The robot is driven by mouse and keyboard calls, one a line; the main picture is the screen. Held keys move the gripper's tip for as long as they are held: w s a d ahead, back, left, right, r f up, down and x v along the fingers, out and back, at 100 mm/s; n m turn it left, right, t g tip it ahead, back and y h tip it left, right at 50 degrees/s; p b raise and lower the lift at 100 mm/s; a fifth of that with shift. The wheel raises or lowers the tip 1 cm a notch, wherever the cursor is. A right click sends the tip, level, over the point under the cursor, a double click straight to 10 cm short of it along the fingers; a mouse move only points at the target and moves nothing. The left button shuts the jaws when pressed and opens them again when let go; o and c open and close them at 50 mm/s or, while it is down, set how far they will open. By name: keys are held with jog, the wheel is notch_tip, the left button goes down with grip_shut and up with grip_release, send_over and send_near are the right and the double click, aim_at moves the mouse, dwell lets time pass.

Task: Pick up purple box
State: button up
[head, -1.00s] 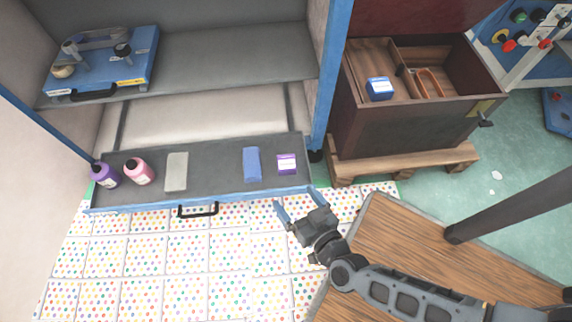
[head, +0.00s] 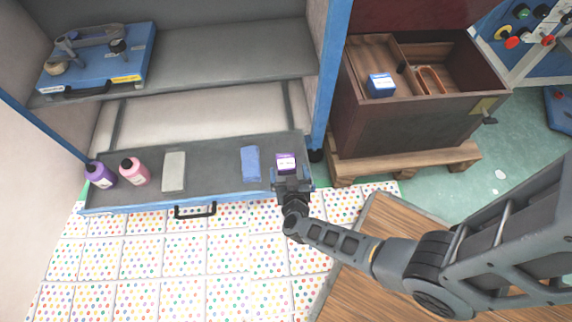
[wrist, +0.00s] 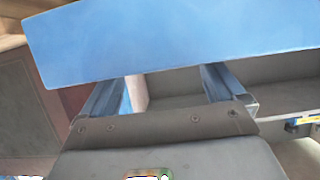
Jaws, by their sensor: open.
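The purple box (head: 286,161), with a white label, lies near the right end of the pulled-out drawer (head: 215,182) in the head view. My gripper (head: 290,177) is open, just on the near side of the box, above the drawer's front edge. It covers the box's near part. Whether the fingers touch the box cannot be told. In the wrist view, the two blue fingers (wrist: 166,82) stand apart. A broad blue surface (wrist: 180,40), seemingly the drawer front, hides their tips, and the box is not seen there.
A blue block (head: 250,163) lies left of the purple box. The cabinet's blue post (head: 329,75) and a wooden chest (head: 400,135) stand at the right.

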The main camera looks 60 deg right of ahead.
aim_at(286, 161)
jog(key=b+x, duration=0.2)
jog(key=x, duration=0.2)
jog(key=shift+a+f, duration=0.1)
jog(key=shift+f, duration=0.05)
jog(key=c, duration=1.1)
